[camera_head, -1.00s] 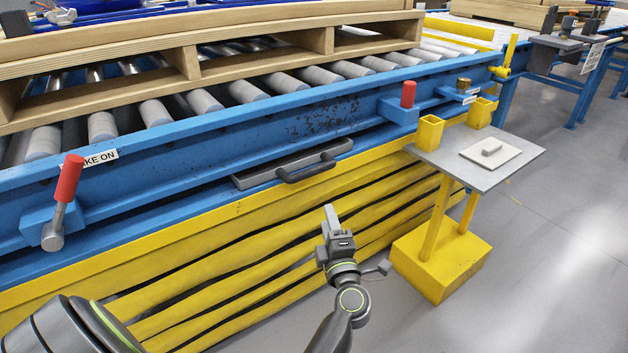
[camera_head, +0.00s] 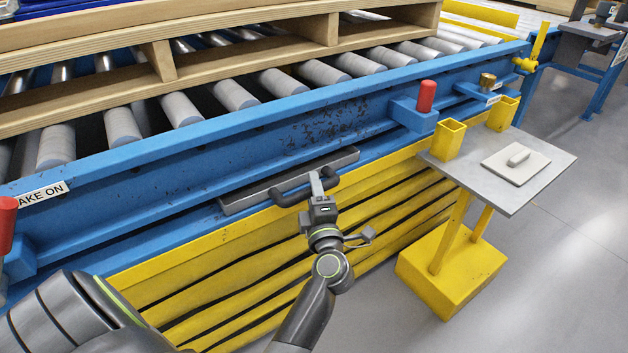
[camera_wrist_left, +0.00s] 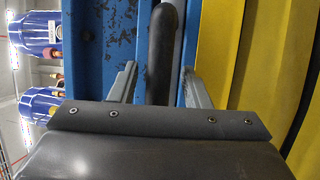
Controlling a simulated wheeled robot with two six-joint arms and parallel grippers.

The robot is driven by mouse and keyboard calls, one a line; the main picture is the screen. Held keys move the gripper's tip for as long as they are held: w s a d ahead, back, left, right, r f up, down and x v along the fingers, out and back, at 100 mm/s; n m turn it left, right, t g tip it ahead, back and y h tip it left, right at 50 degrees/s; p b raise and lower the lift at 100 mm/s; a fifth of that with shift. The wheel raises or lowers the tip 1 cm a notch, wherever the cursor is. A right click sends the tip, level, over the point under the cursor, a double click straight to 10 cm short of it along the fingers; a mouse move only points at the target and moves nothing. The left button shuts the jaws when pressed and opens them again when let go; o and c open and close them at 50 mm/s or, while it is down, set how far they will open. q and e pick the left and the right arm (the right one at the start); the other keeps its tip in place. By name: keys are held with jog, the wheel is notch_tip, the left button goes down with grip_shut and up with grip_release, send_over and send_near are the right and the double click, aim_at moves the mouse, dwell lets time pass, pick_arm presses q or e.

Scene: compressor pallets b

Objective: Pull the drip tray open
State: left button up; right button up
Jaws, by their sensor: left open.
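The drip tray (camera_head: 243,200) is a long grey front set into the blue conveyor frame, with its dark bar handle (camera_head: 288,196) sticking out. My left gripper (camera_head: 317,180) is at the right part of the handle. In the left wrist view the handle (camera_wrist_left: 165,45) runs between the two spread grey fingers of the left gripper (camera_wrist_left: 160,80), with a gap on each side. The gripper is open. The part of the tray front behind the gripper is hidden. My right gripper is not in view.
Yellow bellows (camera_head: 225,265) lie below the tray. A grey side table (camera_head: 520,190) on a yellow stand is to the right. Red-knobbed levers (camera_head: 426,97) sit on the blue frame. A wooden pallet (camera_head: 250,38) rests on the rollers.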

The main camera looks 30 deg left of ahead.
pick_arm(q)
jog(key=shift+a, duration=0.1)
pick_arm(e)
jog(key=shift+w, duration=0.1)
pick_arm(q)
jog(key=shift+r, duration=0.1)
jog(key=shift+c, duration=0.2)
grip_shut()
